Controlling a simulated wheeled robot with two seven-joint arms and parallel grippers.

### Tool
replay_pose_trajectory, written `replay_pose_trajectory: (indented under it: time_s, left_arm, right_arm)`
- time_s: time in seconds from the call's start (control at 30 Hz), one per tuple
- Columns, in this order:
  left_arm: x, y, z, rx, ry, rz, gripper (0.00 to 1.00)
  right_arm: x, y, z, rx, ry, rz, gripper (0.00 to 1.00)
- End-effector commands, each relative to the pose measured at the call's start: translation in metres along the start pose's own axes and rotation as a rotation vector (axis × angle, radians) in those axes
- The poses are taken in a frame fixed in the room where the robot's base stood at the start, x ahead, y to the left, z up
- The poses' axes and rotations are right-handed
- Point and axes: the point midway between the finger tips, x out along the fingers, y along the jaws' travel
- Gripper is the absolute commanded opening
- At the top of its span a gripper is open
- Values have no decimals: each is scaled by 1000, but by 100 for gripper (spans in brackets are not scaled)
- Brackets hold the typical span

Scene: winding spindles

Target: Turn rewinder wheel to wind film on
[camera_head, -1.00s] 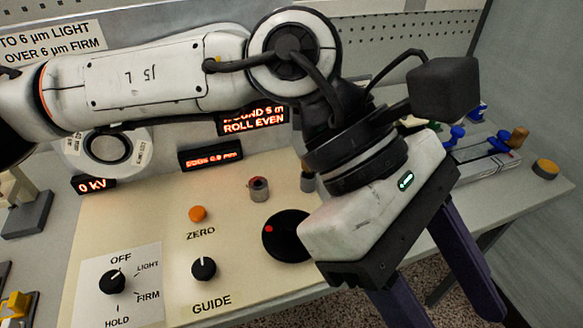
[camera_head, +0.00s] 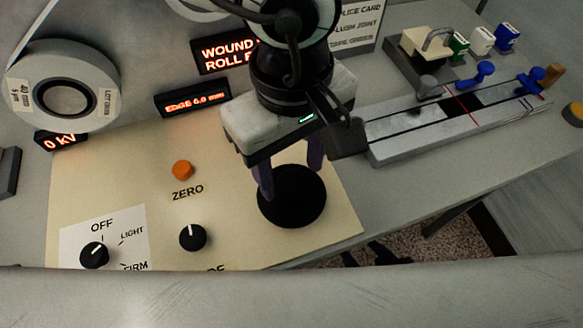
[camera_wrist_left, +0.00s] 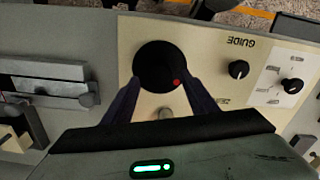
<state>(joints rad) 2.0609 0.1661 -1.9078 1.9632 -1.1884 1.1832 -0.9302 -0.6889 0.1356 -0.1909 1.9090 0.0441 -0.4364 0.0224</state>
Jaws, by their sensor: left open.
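The rewinder wheel is a flat black disc (camera_head: 292,199) on the cream panel. It also shows in the left wrist view as a black disc (camera_wrist_left: 152,62) with a red dot near its edge. My left gripper (camera_head: 290,178) is open, with its dark purple fingers pointing down at the disc. In the left wrist view the fingers (camera_wrist_left: 161,82) spread to either side of the disc's nearer part. I cannot tell whether they touch it. The red dot is hidden in the head view. My right gripper is not in view.
A film roll (camera_head: 62,98) stands at the far left. The panel holds an orange ZERO button (camera_head: 182,170), a guide knob (camera_head: 193,237) and an OFF/LIGHT/FIRM knob (camera_head: 95,254). A lit edge readout (camera_head: 193,97) stands behind. A long splicing block (camera_head: 440,125) lies to the right.

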Motion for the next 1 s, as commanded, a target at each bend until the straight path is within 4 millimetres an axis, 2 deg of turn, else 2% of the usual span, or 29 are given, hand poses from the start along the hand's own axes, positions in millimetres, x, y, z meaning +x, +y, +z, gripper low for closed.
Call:
replay_pose_trajectory:
  time_s: [0.2, 0.47, 0.5, 0.57, 0.73, 1.0]
  left_arm:
    - [19, 0, 0, 2, 0, 0, 53]
    - [21, 0, 0, 0, -1, 1, 53]
    - [21, 0, 0, 0, -1, 1, 51]
    - [21, 0, 0, 0, -1, 1, 41]
    - [21, 0, 0, 0, -1, 1, 12]
    - [21, 0, 0, 22, -3, 1, 12]
  right_arm:
    - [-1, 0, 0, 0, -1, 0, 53]
    - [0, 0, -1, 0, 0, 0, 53]
    - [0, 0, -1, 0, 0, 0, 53]
    - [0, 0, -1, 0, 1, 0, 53]
    - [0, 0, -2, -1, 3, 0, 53]
    - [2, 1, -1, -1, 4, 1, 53]
